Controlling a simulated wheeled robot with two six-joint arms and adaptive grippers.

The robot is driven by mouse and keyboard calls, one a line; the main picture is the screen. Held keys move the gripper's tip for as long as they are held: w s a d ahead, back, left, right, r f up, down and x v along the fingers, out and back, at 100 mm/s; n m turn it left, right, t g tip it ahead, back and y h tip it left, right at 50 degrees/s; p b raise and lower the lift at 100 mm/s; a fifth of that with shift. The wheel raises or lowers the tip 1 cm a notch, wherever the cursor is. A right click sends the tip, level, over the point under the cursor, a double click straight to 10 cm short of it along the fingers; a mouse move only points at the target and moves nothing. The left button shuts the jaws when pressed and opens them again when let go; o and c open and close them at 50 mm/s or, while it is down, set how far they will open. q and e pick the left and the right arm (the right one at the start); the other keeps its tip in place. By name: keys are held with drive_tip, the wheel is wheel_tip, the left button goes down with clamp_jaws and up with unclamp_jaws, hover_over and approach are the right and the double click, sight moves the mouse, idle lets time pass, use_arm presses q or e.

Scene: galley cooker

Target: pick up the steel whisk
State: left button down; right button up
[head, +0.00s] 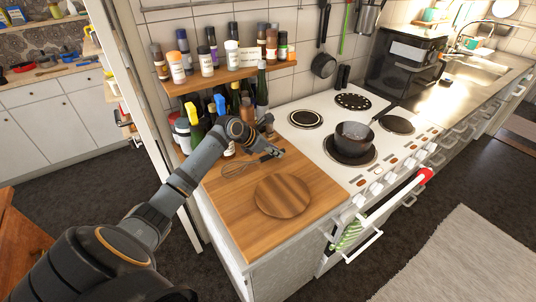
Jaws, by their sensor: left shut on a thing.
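The steel whisk (238,167) is at the back of the wooden counter, left of the white cooker. Its dark wire loops point left, toward the bottles. My left gripper (276,154) reaches over the counter from the left and is shut on the whisk's right end, the handle. The fingers hide most of the handle. The whisk is at or just above the counter top; I cannot tell whether it touches. My right gripper is not in view.
A round wooden board (283,196) lies in front of the whisk. Bottles (262,90) stand behind my left gripper under a spice shelf (230,76). A pot (354,137) stands on the cooker (335,110) to the right. The counter's front is clear.

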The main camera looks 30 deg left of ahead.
use_arm(q)
drive_tip(key=r, duration=0.3)
drive_tip(key=shift+s, duration=0.3)
drive_tip(key=s+d+r+p, duration=0.2)
drive_tip(key=s+r+p, duration=0.2)
drive_tip(key=p, duration=0.6)
drive_tip(key=s+d+r+p, duration=0.2)
drive_tip(key=s+r+p, duration=0.3)
drive_tip(key=s+p, duration=0.3)
drive_tip(key=shift+s+d+p, duration=0.3)
drive_tip(key=shift+p, duration=0.6)
